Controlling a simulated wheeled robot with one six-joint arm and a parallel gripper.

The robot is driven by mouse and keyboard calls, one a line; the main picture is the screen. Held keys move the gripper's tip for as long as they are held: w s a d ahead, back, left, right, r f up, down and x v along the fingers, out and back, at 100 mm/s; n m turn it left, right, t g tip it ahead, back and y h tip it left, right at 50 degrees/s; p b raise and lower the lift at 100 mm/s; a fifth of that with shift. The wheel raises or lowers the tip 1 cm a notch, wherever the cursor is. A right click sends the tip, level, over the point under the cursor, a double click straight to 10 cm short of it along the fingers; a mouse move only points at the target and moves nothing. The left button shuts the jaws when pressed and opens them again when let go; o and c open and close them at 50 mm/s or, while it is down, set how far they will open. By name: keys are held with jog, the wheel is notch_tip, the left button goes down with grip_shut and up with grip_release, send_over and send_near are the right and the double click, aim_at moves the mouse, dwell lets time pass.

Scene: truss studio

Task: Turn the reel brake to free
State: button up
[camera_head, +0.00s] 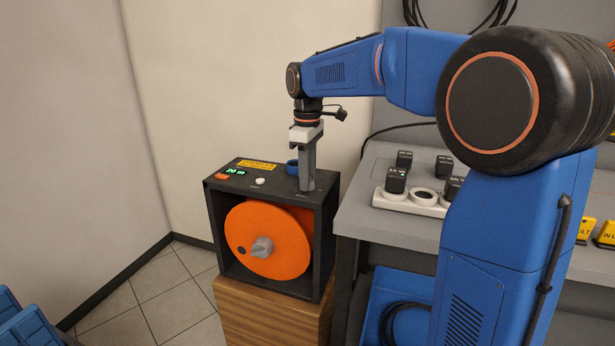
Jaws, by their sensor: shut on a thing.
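The reel unit is a dark box (325,235) with an open front, standing on a wooden block. An orange reel (290,255) with a grey hub (262,248) sits inside it. On its top are a lit green display, an orange button (221,177), a white knob (260,181) and a blue round part (292,166). My gripper (307,185) points straight down at the right part of the top. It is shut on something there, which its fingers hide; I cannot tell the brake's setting.
A grey bench (380,230) stands right of the reel box, with a white power strip (410,203) and several black plugs. The wooden block (270,318) bears the box. Blue crates (25,325) are at the lower left. The tiled floor between them is clear.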

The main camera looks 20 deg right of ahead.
dwell(0.3)
jog(key=o, duration=1.1)
jog(key=shift+c, duration=0.2)
jog(key=shift+r, duration=0.15)
notch_tip(320, 180, up, 17)
